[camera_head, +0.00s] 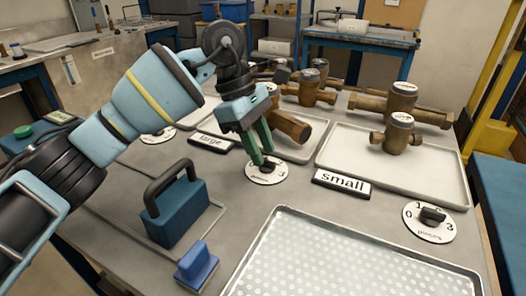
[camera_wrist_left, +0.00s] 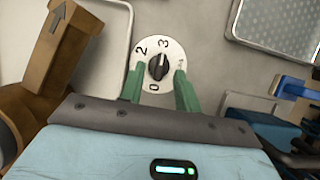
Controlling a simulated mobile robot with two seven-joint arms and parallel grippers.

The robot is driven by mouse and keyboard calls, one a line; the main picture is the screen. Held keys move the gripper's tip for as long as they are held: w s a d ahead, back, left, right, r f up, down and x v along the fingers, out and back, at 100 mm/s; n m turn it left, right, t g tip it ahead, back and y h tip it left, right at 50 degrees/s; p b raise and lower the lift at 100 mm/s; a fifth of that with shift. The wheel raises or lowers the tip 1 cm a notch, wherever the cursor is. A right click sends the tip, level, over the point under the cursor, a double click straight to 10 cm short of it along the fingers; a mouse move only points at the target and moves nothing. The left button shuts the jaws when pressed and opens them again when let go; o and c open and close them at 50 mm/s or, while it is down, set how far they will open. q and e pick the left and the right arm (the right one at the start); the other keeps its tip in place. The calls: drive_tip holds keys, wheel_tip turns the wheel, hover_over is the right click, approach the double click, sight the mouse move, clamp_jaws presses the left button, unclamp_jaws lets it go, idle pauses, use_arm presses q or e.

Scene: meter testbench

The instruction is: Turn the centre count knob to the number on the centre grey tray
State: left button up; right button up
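The centre count knob (camera_head: 268,163) is a dark knob on a white round dial in front of the centre tray. In the left wrist view the knob (camera_wrist_left: 158,67) shows with figures around it; its ridge appears to point towards the 3. My left gripper (camera_head: 263,158) comes down over the dial, its green fingers (camera_wrist_left: 159,88) spread on either side of the knob with gaps showing. The centre grey tray (camera_head: 312,151) holds brass meters, at least two visible; my arm hides part of it. My right gripper is not in view.
The right tray (camera_head: 440,190) holds two brass meters, with another knob (camera_head: 432,215) in front. A "small" sign (camera_head: 342,182) and a "large" sign (camera_head: 212,143) flank the centre dial. A blue handled block (camera_head: 176,210) and a perforated metal tray (camera_head: 262,268) are nearer me.

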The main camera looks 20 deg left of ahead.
use_arm(q)
drive_tip(key=shift+d+f, duration=0.25)
drive_tip(key=shift+f, duration=0.45)
clamp_jaws()
